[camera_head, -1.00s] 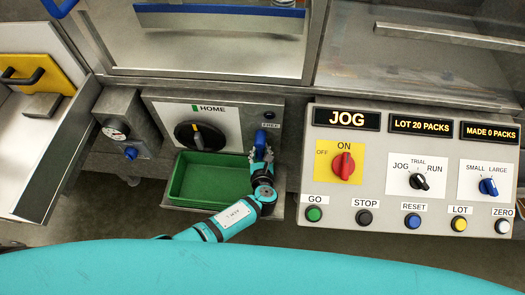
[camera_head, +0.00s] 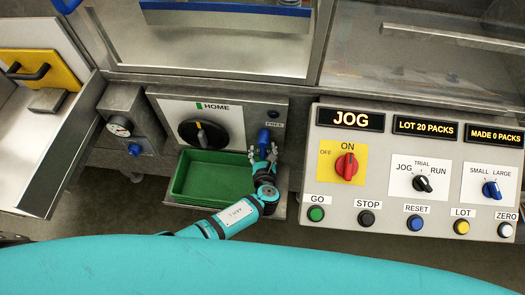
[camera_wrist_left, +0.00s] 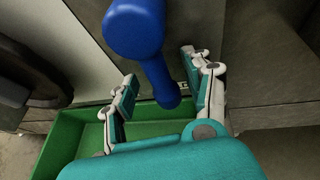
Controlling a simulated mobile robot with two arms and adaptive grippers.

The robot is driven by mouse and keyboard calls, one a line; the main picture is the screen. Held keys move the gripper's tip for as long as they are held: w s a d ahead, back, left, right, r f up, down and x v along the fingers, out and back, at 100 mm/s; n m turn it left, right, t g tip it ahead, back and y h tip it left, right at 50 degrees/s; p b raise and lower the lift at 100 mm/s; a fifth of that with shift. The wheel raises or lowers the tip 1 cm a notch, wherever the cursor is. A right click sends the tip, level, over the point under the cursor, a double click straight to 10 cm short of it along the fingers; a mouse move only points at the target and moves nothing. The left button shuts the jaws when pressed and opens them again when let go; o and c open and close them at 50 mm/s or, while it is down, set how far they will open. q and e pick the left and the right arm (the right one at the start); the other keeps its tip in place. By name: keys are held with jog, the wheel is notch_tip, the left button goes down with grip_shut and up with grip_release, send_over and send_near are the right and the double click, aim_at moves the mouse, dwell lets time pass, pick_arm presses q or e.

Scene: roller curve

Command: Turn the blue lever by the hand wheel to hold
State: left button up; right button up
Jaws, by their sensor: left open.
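The blue lever (camera_head: 263,138) sits on the grey panel to the right of the hand wheel (camera_head: 203,134), under a small label that reads FREE (camera_head: 274,125). The lever's handle points down. In the left wrist view the lever (camera_wrist_left: 152,60) has a round hub and a shaft ending in a knob. My left gripper (camera_head: 263,154) is open at the lever's lower end. In the wrist view its two fingers (camera_wrist_left: 160,72) stand on either side of the shaft, with gaps visible. My right gripper is not in view.
A green tray (camera_head: 178,187) lies under the wheel, just left of my left gripper. A control panel (camera_head: 390,222) with knobs and buttons stands close on the right. A gauge box (camera_head: 121,103) with a blue knob is at the left.

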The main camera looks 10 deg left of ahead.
pick_arm(q)
jog(key=v, duration=1.2)
